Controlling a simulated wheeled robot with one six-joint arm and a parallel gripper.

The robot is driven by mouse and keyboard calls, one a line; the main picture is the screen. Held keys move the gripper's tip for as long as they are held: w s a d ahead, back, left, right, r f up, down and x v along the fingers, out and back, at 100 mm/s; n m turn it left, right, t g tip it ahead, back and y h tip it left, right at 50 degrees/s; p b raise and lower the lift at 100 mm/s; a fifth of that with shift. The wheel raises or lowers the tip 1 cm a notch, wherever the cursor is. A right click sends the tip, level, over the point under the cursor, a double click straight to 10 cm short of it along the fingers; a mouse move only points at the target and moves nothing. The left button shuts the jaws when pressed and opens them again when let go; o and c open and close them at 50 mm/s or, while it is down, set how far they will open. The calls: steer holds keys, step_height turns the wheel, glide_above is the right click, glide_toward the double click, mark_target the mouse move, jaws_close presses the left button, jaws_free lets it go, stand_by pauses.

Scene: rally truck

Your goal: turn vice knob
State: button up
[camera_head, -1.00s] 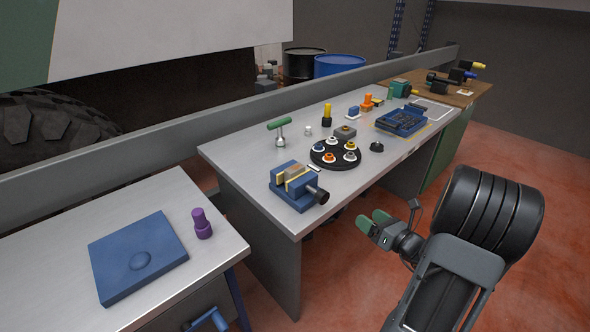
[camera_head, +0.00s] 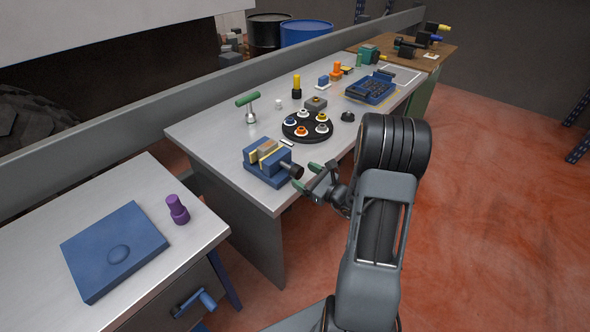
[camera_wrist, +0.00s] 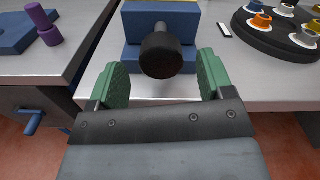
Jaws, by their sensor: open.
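The blue vice (camera_head: 265,163) stands at the near corner of the grey workbench, with tan jaw faces. Its dark round knob (camera_head: 297,171) sticks out past the bench's front edge. In the wrist view the knob (camera_wrist: 161,55) faces me, on a grey shaft from the vice body (camera_wrist: 140,22). My gripper (camera_head: 306,177), with green finger pads, is open just in front of the knob. In the wrist view my gripper (camera_wrist: 160,80) has one pad on each side of the knob's lower part, with gaps on both sides. I cannot tell whether the knob is fully between the pads.
A black round tray (camera_head: 295,136) with several coloured pieces sits behind the vice. A green-handled tool (camera_head: 248,101) stands at the left. A separate table (camera_head: 60,208) holds a blue plate (camera_head: 90,262) and a purple peg (camera_head: 178,209). Floor in front is clear.

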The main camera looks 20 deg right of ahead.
mark_target(300, 173)
steer(key=shift+x, duration=2.1)
steer(key=c, duration=0.9)
steer(key=shift+m+p, duration=0.3)
steer(key=shift+m, duration=0.9)
